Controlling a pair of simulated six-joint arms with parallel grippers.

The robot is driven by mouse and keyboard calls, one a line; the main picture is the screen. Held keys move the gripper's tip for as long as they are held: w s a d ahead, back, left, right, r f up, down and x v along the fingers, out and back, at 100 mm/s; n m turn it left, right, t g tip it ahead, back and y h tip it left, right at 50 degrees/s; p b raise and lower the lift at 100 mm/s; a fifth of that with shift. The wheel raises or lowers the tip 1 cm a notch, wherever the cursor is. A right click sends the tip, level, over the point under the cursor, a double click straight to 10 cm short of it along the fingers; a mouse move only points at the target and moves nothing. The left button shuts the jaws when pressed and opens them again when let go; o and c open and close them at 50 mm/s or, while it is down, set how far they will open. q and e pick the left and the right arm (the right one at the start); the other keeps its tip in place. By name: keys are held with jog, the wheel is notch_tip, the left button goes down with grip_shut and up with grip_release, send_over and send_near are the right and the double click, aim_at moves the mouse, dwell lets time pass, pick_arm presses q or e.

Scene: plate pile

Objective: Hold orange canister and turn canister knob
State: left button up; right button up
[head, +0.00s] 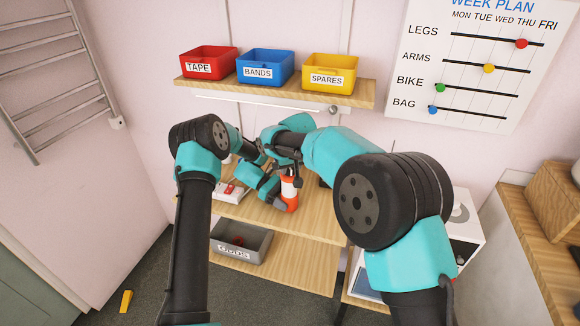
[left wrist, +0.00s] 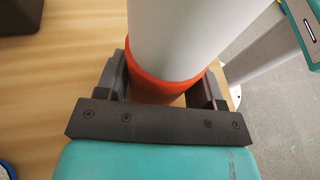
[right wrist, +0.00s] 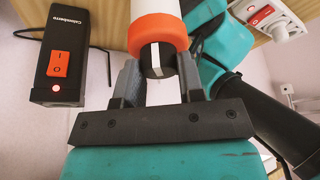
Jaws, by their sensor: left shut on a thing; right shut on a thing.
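The canister (head: 289,188) stands on the wooden bench, white with orange bands at its top and bottom. My left gripper (head: 284,203) is shut around its lower part; the left wrist view shows the fingers on both sides of the orange band (left wrist: 165,86). My right gripper (head: 290,165) is at the top of the canister. In the right wrist view its fingers (right wrist: 158,84) are shut on the black knob (right wrist: 156,62), which has a white stripe and sticks out of the orange end (right wrist: 157,32). The knob is hidden in the head view.
A black box (right wrist: 62,50) with an orange switch and a lit red light is near the canister. A white power strip (head: 231,190) with a red switch lies left on the bench. A grey bin (head: 240,240) is on the lower shelf. A wall shelf (head: 275,91) holds red, blue and yellow bins.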

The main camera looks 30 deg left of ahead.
jog(key=m+h, duration=0.1)
jog(key=m, duration=0.2)
jog(key=m+t+h, duration=0.1)
jog(key=m, duration=0.2)
jog(key=shift+a+m+t, duration=0.1)
jog(key=shift+m+t, duration=0.2)
jog(key=shift+m, duration=0.1)
jog(key=m+h, duration=0.1)
jog(key=m, duration=0.2)
jog(key=shift+a+m+h, duration=0.1)
jog(key=shift+m+h, duration=1)
jog(key=shift+m, duration=1.1)
jog(key=o, duration=0.9)
notch_tip(320, 180, up, 10)
